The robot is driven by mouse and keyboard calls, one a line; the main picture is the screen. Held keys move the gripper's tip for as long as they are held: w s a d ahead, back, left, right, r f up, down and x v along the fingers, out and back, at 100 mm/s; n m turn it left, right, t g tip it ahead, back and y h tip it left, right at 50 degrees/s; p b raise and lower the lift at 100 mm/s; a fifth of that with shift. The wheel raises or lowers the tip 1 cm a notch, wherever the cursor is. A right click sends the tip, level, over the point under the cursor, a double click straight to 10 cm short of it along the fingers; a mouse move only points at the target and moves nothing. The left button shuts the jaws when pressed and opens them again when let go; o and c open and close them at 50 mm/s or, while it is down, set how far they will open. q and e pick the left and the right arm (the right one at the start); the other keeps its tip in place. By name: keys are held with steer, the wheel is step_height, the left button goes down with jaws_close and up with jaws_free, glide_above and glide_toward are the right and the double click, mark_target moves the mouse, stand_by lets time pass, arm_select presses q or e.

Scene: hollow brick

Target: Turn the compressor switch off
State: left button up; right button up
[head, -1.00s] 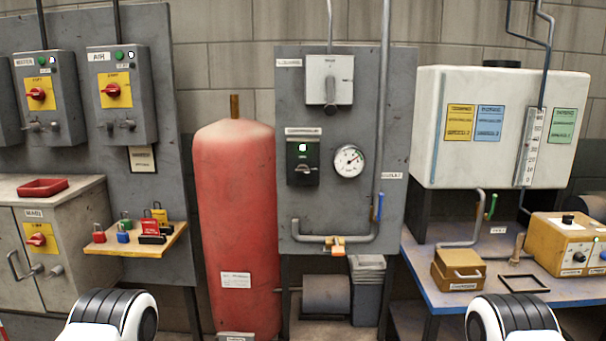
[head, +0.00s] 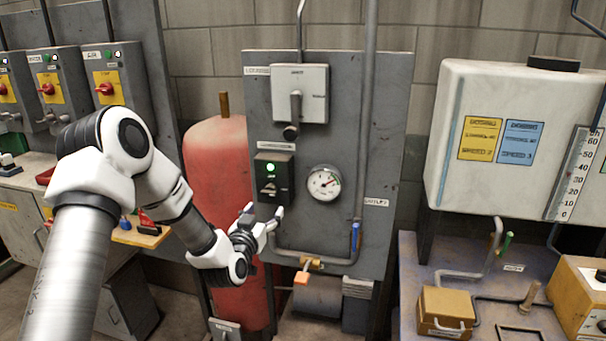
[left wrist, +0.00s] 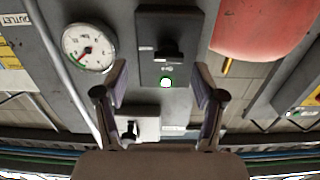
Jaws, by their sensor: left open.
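The compressor switch box (head: 273,178) is a dark box on the grey panel, with a green lamp (head: 271,167) lit at its top and a dark switch handle (head: 268,190) low on its front. My left gripper (head: 263,222) is open just below the box in the head view, with nothing between its fingers. In the left wrist view, upside down, the gripper (left wrist: 160,92) faces the panel. The switch box (left wrist: 190,25) and its dark handle (left wrist: 168,55) show ahead of and between the two fingers, apart from them. My right gripper does not show.
A round gauge (head: 324,184) sits right of the switch box. A grey lever box (head: 300,95) is above it. A pipe (head: 320,261) with an orange valve handle (head: 301,278) runs below. A red tank (head: 205,170) stands to the left, partly behind my left arm.

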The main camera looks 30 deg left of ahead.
mark_target(268, 195)
arm_select(q)
steer(key=p+x, duration=0.1)
steer(key=x, duration=0.3)
steer(key=r+p+x, duration=0.1)
steer(key=x, duration=0.2)
steer(key=shift+a+p, duration=0.3)
steer(key=shift+p, duration=0.05)
steer(key=shift+w+a, duration=0.1)
steer(key=shift+s+a+r, duration=0.15)
steer(key=shift+s+a, duration=0.2)
steer(key=shift+s, duration=0.05)
steer(key=shift+w+d, duration=0.15)
steer(key=c, duration=1.1)
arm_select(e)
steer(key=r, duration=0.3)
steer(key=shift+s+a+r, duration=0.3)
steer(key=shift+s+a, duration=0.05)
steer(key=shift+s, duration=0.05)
